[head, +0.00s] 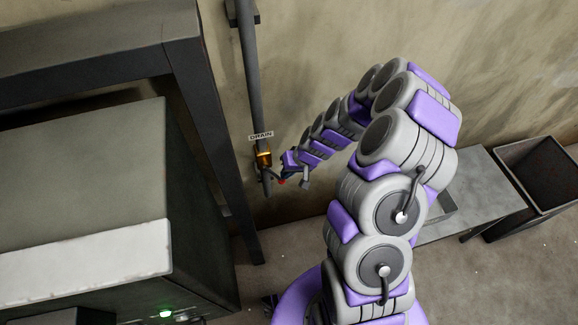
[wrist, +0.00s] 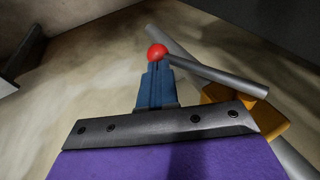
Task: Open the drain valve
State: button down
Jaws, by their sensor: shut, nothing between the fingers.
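The drain valve (head: 264,158) has an orange-yellow body on a vertical grey pipe, below a white label (head: 261,135) reading DRAIN. In the wrist view its orange body (wrist: 243,112) is at the right. A grey rod (wrist: 218,77) runs from near the body to a red ball (wrist: 157,52), which also shows in the head view (head: 282,181). My gripper (wrist: 158,68) has its blue fingers shut and empty, with the tips right at the red ball. I cannot tell whether they touch it. In the head view my gripper (head: 286,175) is just right of the valve.
A dark metal frame (head: 205,140) and a large grey box (head: 90,190) stand at the left. The wall is close behind the pipe (head: 249,70). A low grey bench (head: 478,190) and an open dark bin (head: 540,175) are at the right.

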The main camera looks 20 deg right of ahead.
aim_at(279, 181)
jog(key=shift+a+f, duration=0.85)
jog(key=shift+s+a+f, duration=0.1)
jog(key=shift+a+f, duration=0.25)
jog(key=shift+a, duration=0.25)
jog(key=shift+s+f, duration=0.1)
jog(key=shift+f, duration=0.05)
